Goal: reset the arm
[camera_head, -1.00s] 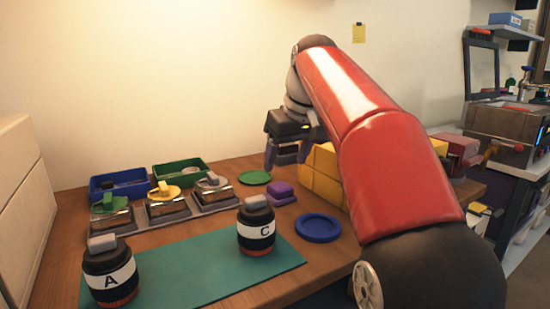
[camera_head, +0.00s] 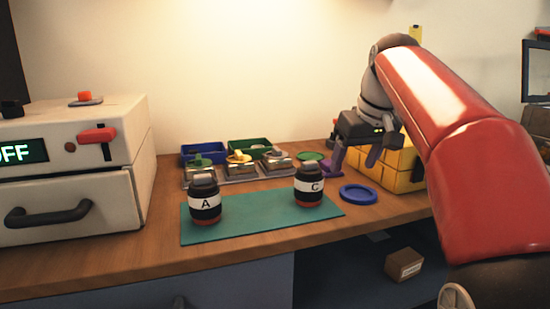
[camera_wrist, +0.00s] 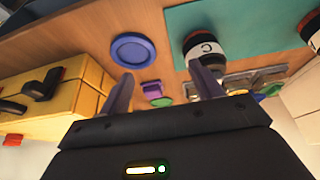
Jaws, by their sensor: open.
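My gripper (camera_head: 354,158) hangs above the back right of the wooden bench, beside the yellow case. Its two fingers also show in the wrist view (camera_wrist: 165,95), spread apart with nothing between them. My red arm reaches in from the right. Two black lens barrels with white bands, lens A (camera_head: 205,204) and lens C (camera_head: 309,188), stand upright on the green mat (camera_head: 250,222). My gripper is apart from both.
A blue round dish (camera_head: 358,194) lies right of the mat. The yellow case (camera_head: 395,175) stands close to my gripper. Blue (camera_head: 187,152) and green (camera_head: 232,150) bins sit behind metal-lidded trays (camera_head: 240,176). A white oven-like box (camera_head: 75,170) reading "OFF" stands left.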

